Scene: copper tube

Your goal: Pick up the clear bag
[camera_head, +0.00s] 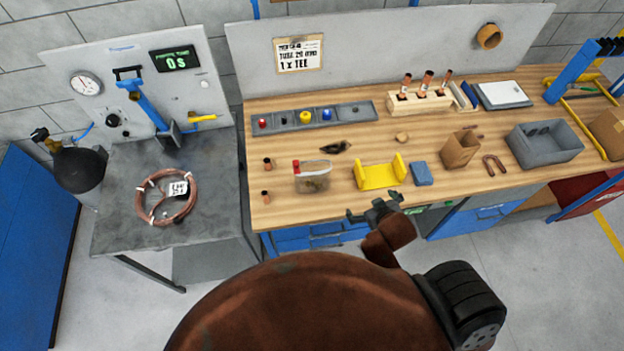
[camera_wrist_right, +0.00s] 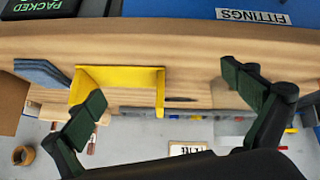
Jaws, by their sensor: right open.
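The clear bag (camera_head: 313,178) stands on the wooden workbench (camera_head: 378,136) near its front edge. It is see-through, with a red piece at its top left corner and brownish contents low down. My right gripper (camera_head: 376,212) is at the bench's front edge, to the right of the bag and nearer to me, apart from it. In the right wrist view the right gripper (camera_wrist_right: 165,95) has its fingers spread wide with nothing between them touching. I cannot make out the bag in that view. My left gripper is not in view.
A yellow cradle (camera_head: 380,176) stands right of the bag, with a blue block (camera_head: 422,173) beside it. Small copper fittings (camera_head: 266,197) lie to its left. Behind are a grey button tray (camera_head: 350,113) and a dark item (camera_head: 335,147). A copper coil (camera_head: 150,207) lies on the left table.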

